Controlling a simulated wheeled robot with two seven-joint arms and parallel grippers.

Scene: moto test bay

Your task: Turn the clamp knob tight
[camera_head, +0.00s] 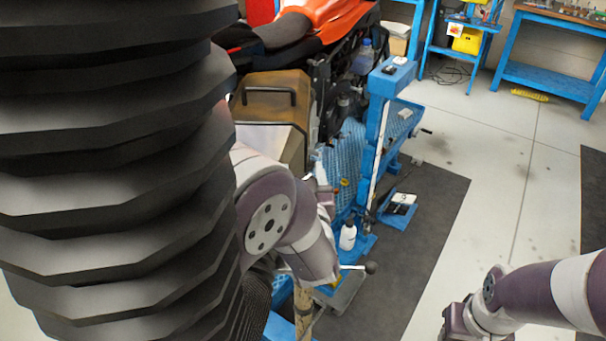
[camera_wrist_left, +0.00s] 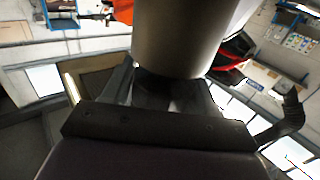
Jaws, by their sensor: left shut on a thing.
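My left gripper (camera_wrist_left: 170,88) is shut on a smooth grey cylindrical part (camera_wrist_left: 182,35), which I take to be the clamp knob. The knob fills the space between and beyond the fingers in the left wrist view, and its far end is out of sight. In the head view my left gripper (camera_head: 322,187) is small and partly hidden by its own arm, beside the blue stand by the motorcycle. The knob cannot be made out there.
The blue stand (camera_head: 376,125) rises close to the right of my left arm. A white bottle (camera_head: 348,237) and a lever with a black ball (camera_head: 371,267) are near it. The motorcycle (camera_head: 325,20) stands behind.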

